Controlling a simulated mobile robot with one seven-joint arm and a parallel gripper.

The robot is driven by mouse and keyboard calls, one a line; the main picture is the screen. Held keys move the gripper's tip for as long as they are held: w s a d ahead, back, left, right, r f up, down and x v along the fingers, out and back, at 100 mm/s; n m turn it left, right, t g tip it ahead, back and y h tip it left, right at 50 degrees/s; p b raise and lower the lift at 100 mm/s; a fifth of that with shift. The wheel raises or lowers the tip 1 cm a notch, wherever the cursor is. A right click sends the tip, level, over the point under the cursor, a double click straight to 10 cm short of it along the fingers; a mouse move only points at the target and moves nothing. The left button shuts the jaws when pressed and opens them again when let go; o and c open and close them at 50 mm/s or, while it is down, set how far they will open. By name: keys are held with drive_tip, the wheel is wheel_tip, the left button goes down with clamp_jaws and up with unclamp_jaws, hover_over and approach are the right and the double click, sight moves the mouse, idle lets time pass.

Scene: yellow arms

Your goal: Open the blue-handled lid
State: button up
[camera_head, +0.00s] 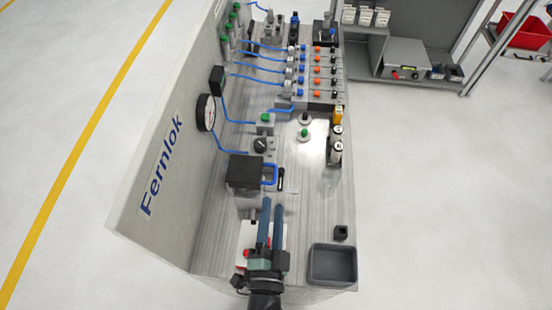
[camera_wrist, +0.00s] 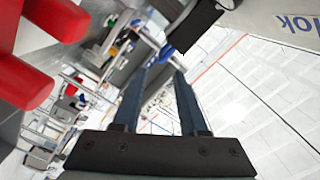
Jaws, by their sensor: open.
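The black square lid (camera_head: 245,171) sits on a grey box on the worktop. It looks closed. Its blue loop handle (camera_head: 270,174) stands on its right side. My gripper (camera_head: 271,204) is just in front of the handle, nearer the camera, with two long blue-grey fingers apart and nothing between them. The fingertips point towards the handle and appear short of it. In the wrist view the open fingers (camera_wrist: 160,73) also hold nothing. A dark block (camera_wrist: 196,25) lies beyond the right finger there; I cannot tell whether it is the lid.
A grey panel marked Fernlok (camera_head: 163,165) rises along the left. A grey tray (camera_head: 332,279) and small black block (camera_head: 341,232) sit at the front right. Bottles (camera_head: 335,146) stand right of the lid. Large red parts (camera_wrist: 25,85) fill the wrist view's left.

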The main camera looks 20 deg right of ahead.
sight(276, 169)
drive_tip(key=b+x, duration=0.2)
drive_tip(key=x, duration=1)
drive_tip(key=shift+w, duration=0.1)
clamp_jaws()
